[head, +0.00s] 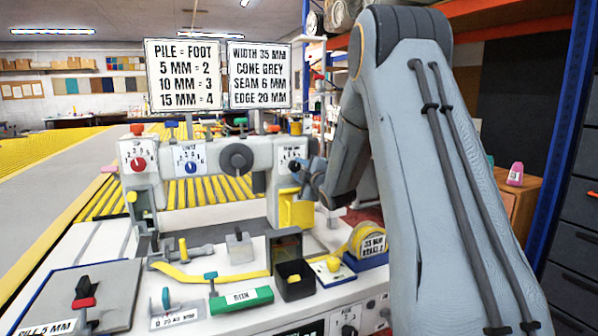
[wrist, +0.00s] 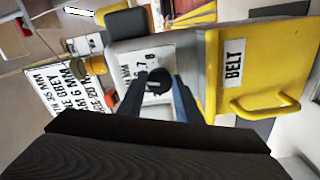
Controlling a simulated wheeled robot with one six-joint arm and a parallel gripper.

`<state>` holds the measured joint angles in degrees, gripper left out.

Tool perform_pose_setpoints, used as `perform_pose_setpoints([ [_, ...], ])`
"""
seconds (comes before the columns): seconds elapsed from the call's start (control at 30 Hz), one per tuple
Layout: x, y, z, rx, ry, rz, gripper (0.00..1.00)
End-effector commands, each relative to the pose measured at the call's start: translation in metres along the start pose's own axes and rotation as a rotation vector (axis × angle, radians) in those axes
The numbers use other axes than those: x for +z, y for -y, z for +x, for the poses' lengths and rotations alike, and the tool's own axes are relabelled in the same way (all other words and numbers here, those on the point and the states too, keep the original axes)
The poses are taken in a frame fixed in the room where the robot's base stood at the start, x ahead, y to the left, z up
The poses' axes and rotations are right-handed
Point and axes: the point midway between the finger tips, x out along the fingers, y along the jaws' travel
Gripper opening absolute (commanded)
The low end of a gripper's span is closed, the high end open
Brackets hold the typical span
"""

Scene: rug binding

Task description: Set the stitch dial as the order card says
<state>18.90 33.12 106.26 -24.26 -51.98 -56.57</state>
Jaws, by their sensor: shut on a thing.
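The dial (head: 292,155) on the right end of the machine head has a white plate with numbers, partly hidden by my gripper in the head view. My gripper (head: 303,176) reaches it from the right. In the wrist view, my gripper (wrist: 165,90) is shut on the dark round dial knob (wrist: 159,77). The white dial plate (wrist: 137,72) shows MM and numbers including 6, 7 and 8; I cannot tell where the knob points. The order card (head: 259,74) reads width 35 mm, cone grey, seam 6 mm, edge 20 mm.
A pile-and-foot card (head: 183,74) hangs beside it. A red dial (head: 138,163), a blue dial (head: 191,167) and a dark handwheel (head: 236,157) sit left. The yellow belt cover (wrist: 265,70) is close to my gripper. A black bin (head: 294,281) and tape roll (head: 366,241) stand below.

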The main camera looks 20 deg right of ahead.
Motion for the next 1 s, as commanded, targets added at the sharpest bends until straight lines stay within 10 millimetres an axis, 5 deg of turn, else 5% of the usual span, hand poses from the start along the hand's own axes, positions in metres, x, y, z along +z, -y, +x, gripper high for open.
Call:
perform_pose_setpoints([
  [0.17, 0.000, 0.001, 0.000, -0.002, 0.001, 0.001, 0.09],
  [0.2, 0.000, 0.001, 0.000, -0.002, 0.001, 0.001, 0.34],
  [0.3, 0.000, 0.001, 0.000, -0.002, 0.001, 0.001, 0.50],
  [0.67, 0.000, 0.000, -0.004, 0.000, 0.000, 0.002, 0.50],
  [1.0, 0.001, 0.001, -0.055, -0.001, 0.001, 0.002, 0.50],
])
